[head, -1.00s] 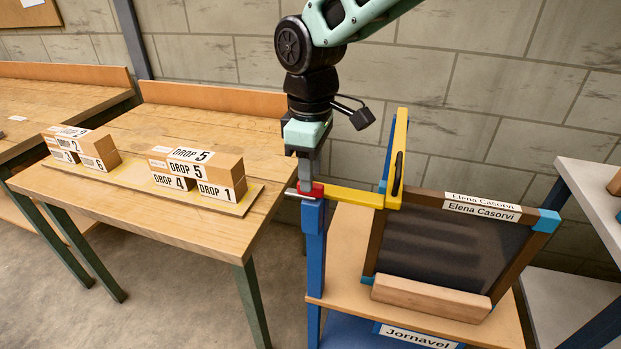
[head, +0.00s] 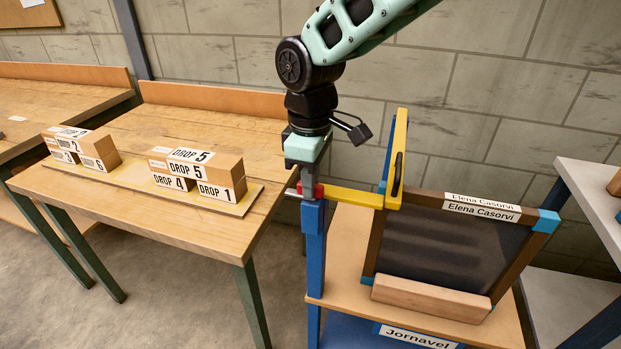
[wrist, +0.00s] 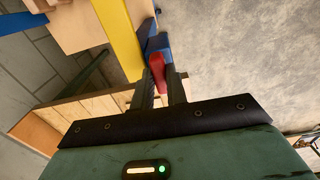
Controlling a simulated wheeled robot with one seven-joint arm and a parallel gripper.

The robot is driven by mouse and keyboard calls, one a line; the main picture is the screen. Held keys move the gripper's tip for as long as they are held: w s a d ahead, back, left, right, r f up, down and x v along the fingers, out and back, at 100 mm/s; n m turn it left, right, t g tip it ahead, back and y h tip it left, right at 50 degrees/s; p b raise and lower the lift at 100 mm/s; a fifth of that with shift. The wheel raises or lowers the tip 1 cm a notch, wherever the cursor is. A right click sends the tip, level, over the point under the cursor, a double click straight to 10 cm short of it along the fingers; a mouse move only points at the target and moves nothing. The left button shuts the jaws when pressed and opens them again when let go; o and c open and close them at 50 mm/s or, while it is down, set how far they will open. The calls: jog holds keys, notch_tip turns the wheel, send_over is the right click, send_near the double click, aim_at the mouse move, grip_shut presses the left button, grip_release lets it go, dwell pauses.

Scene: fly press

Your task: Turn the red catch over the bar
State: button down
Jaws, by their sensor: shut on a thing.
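The yellow bar (head: 352,197) runs level from the tall yellow frame to the top of the blue post (head: 314,250). The red catch (head: 319,190) sits at the post's top, by the bar's left end, partly hidden by my fingers. My gripper (head: 308,190) points down from above and is shut on the catch. In the wrist view the red catch (wrist: 157,70) shows between the two dark fingers (wrist: 160,88), with the yellow bar (wrist: 121,40) alongside it. Whether the catch lies over the bar is unclear.
A dark framed panel labelled Elena Casorvi (head: 430,250) stands on the wooden shelf right of the post. A workbench (head: 130,205) at left holds a board with several DROP boxes (head: 205,175). A grey shelf unit (head: 590,190) stands at far right.

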jog(key=m+p, duration=0.2)
jog(key=m, duration=0.2)
jog(key=shift+r+m, duration=0.1)
jog(key=shift+m, duration=0.3)
jog(key=m+p, duration=0.2)
jog(key=m, duration=0.2)
jog(key=shift+w+m, duration=0.15)
jog(key=shift+m, duration=0.15)
jog(key=m+p, duration=0.1)
jog(key=m, duration=0.3)
jog(key=shift+d+p, duration=0.15)
jog(key=shift+p, duration=0.15)
jog(key=shift+m+p, duration=0.75)
jog(key=shift+m, duration=1.35)
jog(key=shift+d, duration=0.1)
jog(key=c, duration=1.4)
grip_release()
